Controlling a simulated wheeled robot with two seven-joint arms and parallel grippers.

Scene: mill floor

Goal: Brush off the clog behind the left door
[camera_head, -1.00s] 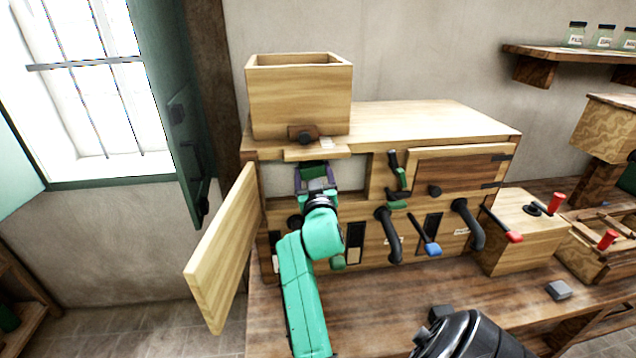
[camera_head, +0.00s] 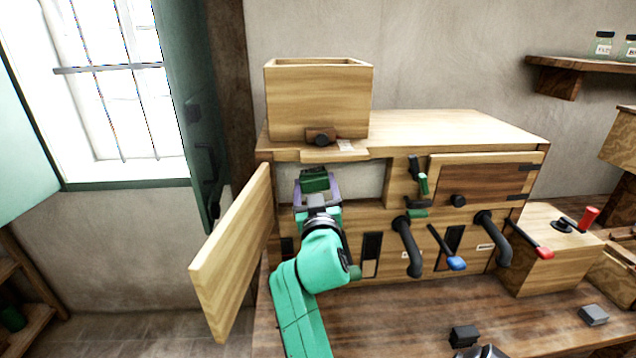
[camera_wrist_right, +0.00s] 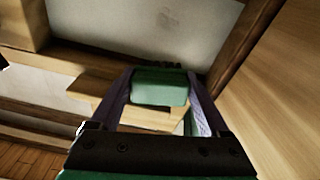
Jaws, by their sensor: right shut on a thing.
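The left door (camera_head: 235,255) of the wooden machine (camera_head: 455,130) stands swung open to the left. Behind it is an opening with a pale back wall (camera_head: 358,178). My right gripper (camera_head: 316,186) is at the left part of this opening, shut on a dark green block-shaped thing (camera_head: 314,179), perhaps the brush. In the right wrist view the green thing (camera_wrist_right: 160,87) sits between both fingers, with a small dark edge behind it. A wooden ledge (camera_wrist_right: 115,112) lies beyond it. I cannot make out a clog. My left gripper is not in view.
A wooden hopper box (camera_head: 318,103) stands on top of the machine. Black curved handles (camera_head: 408,246), a blue-tipped lever (camera_head: 447,250) and a red-tipped lever (camera_head: 532,242) stick out to the right. A dark green shutter (camera_head: 190,110) hangs at the left. Small blocks lie on the bench (camera_head: 400,315).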

